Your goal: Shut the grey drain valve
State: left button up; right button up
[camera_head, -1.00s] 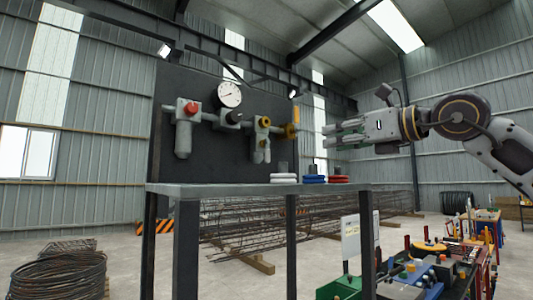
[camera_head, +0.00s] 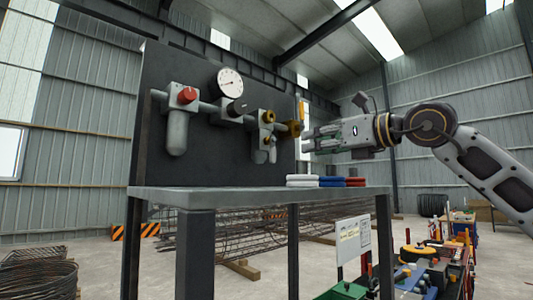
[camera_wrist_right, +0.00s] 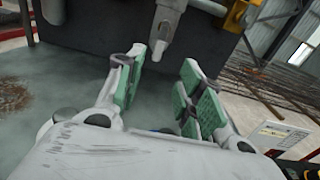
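A grey bowl with a narrow grey drain tip (camera_wrist_right: 158,48) hangs ahead of my right gripper in the right wrist view, and I take this tip to be the grey drain valve. In the head view small grey bowls (camera_head: 264,155) hang under the right-hand unit on the dark panel; which part is the drain valve is too small to tell there. My right gripper (camera_wrist_right: 160,88), with green finger pads, is open and empty, apart from the tip. In the head view the right gripper (camera_head: 308,138) is right of the bowls. My left gripper is not in view.
A red-knobbed regulator (camera_head: 187,96) and a gauge (camera_head: 230,82) are further left. The grey table (camera_head: 235,196) below carries white, blue and red stacks (camera_head: 332,181).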

aim_at(273, 150)
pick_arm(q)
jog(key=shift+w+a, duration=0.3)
pick_arm(e)
jog(key=shift+w+a, duration=0.15)
jog(key=shift+w, duration=0.05)
